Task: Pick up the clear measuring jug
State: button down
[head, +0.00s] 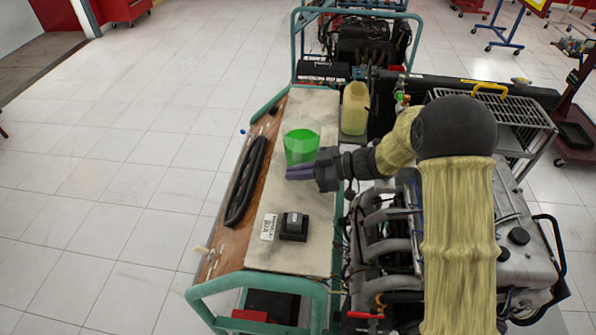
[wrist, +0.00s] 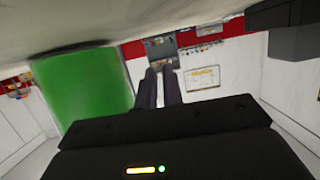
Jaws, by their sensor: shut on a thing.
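The clear measuring jug (head: 301,146) looks see-through with a green tint and stands upright on the pale top of the engine stand. In the wrist view it is a large green block (wrist: 85,90) to the left of my fingers. My gripper (head: 299,173) comes in from the right, low at the jug's near side. Its two dark fingers (wrist: 161,86) are close together with a narrow gap. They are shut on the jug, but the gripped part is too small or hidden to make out.
A yellowish jerrycan (head: 354,108) stands behind my wrist. A black box (head: 293,226) sits on the near part of the board (head: 270,252), and a black hose loop (head: 246,180) lies at the left edge. The engine (head: 385,235) is below my arm. Floor at left is clear.

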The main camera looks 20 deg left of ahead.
aim_at(298, 154)
jog(key=shift+r+b, duration=0.65)
jog(key=shift+r, duration=4.1)
